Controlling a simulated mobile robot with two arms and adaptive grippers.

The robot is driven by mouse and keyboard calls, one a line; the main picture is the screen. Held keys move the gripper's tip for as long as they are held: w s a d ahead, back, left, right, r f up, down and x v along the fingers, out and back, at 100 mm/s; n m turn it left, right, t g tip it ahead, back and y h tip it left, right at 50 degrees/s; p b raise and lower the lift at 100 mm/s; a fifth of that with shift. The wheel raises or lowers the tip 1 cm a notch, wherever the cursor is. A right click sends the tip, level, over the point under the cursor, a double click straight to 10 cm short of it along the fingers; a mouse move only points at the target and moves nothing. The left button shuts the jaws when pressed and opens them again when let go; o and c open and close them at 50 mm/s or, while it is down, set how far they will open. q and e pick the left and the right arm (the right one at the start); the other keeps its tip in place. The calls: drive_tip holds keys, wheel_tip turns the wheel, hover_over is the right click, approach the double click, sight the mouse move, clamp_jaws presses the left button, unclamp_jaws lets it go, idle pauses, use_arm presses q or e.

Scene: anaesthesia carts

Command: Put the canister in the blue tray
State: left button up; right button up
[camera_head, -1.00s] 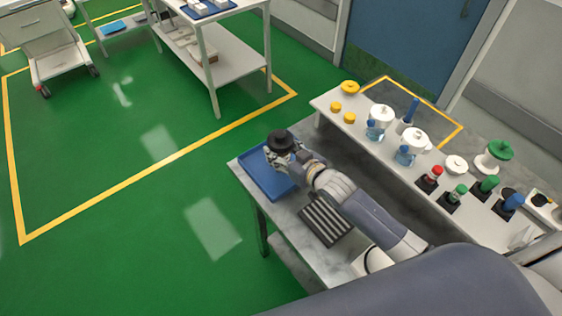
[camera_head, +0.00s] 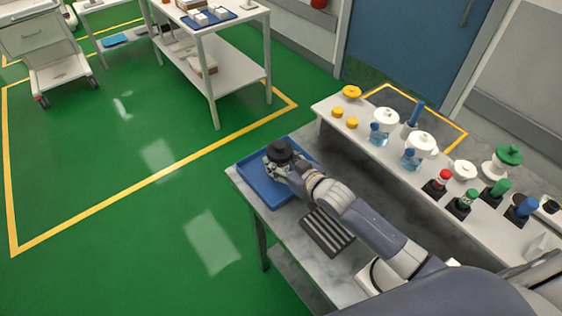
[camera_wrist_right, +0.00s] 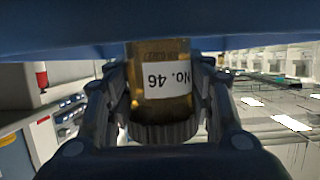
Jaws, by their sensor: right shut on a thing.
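The canister (camera_head: 280,151) shows a round black lid in the head view. A blue surface (camera_wrist_right: 60,35) in the wrist view hides the canister's far end. I cannot tell whether it touches the tray floor. My left gripper is not in view.
A black ribbed mat (camera_head: 328,231) lies on the grey table near my arm. A white shelf (camera_head: 400,160) behind holds jars, yellow lids and several coloured-capped bottles. Another white cart (camera_head: 225,75) stands at the back. The green floor at the left is clear.

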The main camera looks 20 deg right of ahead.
drive_tip(key=o, duration=1.5)
drive_tip(key=shift+f, duration=0.1)
drive_tip(key=shift+r, duration=0.25)
drive_tip(key=shift+s+d, duration=0.1)
drive_tip(key=shift+s, duration=0.1)
drive_tip(key=b+v, duration=0.1)
drive_tip(key=v, duration=1)
drive_tip(key=shift+s+r, duration=0.15)
drive_tip(key=shift+s, duration=0.1)
